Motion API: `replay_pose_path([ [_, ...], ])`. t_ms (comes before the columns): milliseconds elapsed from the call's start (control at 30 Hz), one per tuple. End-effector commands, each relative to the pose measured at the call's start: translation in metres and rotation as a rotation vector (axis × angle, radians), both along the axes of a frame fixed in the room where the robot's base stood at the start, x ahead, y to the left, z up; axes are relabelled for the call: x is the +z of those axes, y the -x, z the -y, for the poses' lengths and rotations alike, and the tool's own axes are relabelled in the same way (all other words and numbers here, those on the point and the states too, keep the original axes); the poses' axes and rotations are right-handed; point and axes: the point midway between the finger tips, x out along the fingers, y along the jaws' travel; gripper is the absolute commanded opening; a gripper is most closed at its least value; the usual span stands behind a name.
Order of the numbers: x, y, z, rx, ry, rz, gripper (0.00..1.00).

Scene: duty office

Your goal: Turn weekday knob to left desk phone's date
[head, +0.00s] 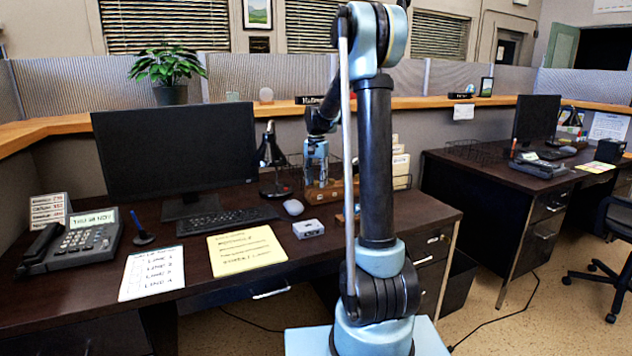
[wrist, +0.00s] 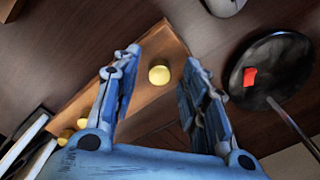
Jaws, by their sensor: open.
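The left desk phone (head: 72,245) is dark grey and sits at the left of the near desk. Its lit display (head: 92,219) shows a date that seems to start with THU; the rest is too small to read surely. A wooden block (wrist: 140,70) with a round brass knob (wrist: 159,75) lies below my gripper in the wrist view. More brass knobs (wrist: 75,130) show at lower left; I cannot tell which is the weekday knob. My gripper (head: 316,182) points down, open and empty. In the wrist view its fingers (wrist: 157,80) stand either side of the brass knob, apart from it.
A lamp (head: 271,165) with a round black base (wrist: 285,60) stands beside my gripper. A monitor (head: 175,140), keyboard (head: 228,221), mouse (head: 293,207), small grey box (head: 308,229) and paper notes (head: 247,250) occupy the desk. Another phone (head: 539,166) is on the right desk.

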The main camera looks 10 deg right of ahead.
Motion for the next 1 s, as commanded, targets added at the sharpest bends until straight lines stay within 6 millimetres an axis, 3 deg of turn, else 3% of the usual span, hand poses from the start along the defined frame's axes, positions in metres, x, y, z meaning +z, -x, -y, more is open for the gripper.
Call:
replay_pose_path([
  [233, -0.0003, -0.0001, 0.0001, 0.0, 0.0, 0.0, 0.38],
  [400, -0.0003, -0.0001, 0.0, 0.0, 0.0, 0.0, 0.0],
  [767, -0.0002, -0.0002, -0.0003, 0.025, 0.0, 0.0, 0.0],
  [1000, -0.0001, -0.0002, -0.0003, 0.146, -0.001, 0.001, 0.0],
])
